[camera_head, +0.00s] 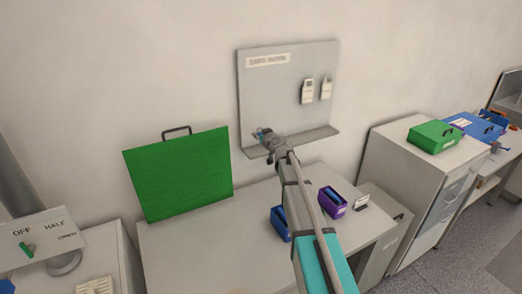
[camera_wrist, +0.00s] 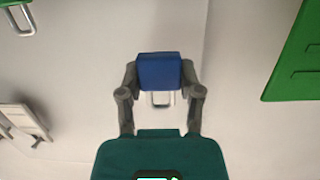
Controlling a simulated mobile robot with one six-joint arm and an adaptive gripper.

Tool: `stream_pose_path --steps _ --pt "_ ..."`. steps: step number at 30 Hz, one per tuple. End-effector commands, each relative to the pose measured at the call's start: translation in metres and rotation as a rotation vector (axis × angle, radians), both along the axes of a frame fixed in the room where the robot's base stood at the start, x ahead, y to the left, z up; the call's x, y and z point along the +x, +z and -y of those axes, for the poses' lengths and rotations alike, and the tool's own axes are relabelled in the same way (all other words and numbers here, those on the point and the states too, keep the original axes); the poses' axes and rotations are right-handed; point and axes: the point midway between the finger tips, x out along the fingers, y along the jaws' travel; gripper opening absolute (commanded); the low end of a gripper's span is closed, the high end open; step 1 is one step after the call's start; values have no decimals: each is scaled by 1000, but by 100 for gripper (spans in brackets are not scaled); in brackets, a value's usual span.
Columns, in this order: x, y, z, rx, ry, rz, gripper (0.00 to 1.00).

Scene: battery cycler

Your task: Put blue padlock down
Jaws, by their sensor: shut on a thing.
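My gripper (camera_head: 267,139) is shut on the blue padlock. In the wrist view the padlock's blue body (camera_wrist: 160,71) sits between the two fingertips, with its metal shackle (camera_wrist: 160,100) showing on the gripper's side. I cannot tell whether the padlock touches the board or ledge.
Two white tagged items (camera_head: 307,91) are on the board's right. A green panel (camera_head: 180,175) stands left on the white table (camera_head: 180,245). A blue bin (camera_head: 279,223) and a purple bin (camera_head: 332,202) flank my arm. A green box (camera_head: 434,136) tops the cabinet at right.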

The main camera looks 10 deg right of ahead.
Motion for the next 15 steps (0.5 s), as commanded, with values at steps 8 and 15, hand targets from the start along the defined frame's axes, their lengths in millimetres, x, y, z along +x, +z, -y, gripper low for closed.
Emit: stream_pose_path --steps 8,15 --pt "21 -27 5 0 0 0 0" --pt "24 -30 5 -1 1 0 0"
